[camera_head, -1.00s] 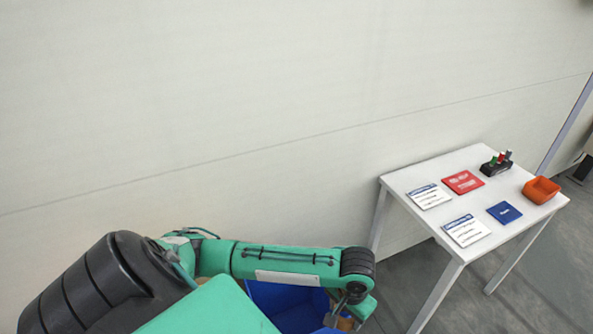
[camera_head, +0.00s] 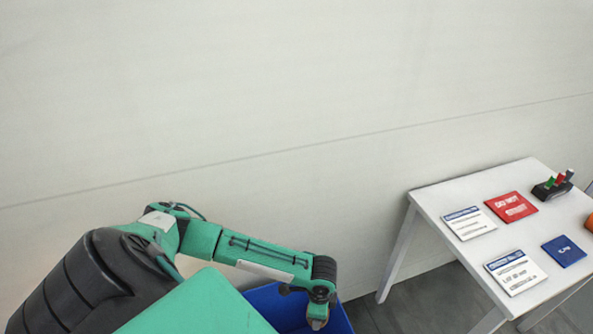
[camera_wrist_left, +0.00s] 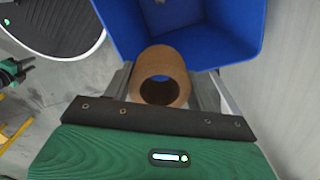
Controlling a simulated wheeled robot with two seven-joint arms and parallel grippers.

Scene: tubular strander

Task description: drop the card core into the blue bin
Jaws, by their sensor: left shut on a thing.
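The card core (camera_wrist_left: 160,58), a short brown tube with an open hole, sits between the fingers of my left gripper (camera_wrist_left: 162,88) in the left wrist view. The gripper is shut on it. The blue bin (camera_wrist_left: 215,32) lies just beyond the core in that view, its open inside behind the core. In the head view the blue bin (camera_head: 285,305) shows partly at the bottom edge, behind my left arm. My left gripper (camera_head: 317,322) is over the bin's right part there, and the core is hardly visible. My right gripper is not in view.
A white table (camera_head: 450,200) stands at the right with cards, a red sign (camera_head: 511,209), a blue card (camera_head: 563,251) and a black holder (camera_head: 552,188). A pale wall fills the back. A round black-topped object (camera_wrist_left: 50,25) is at the wrist view's upper left.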

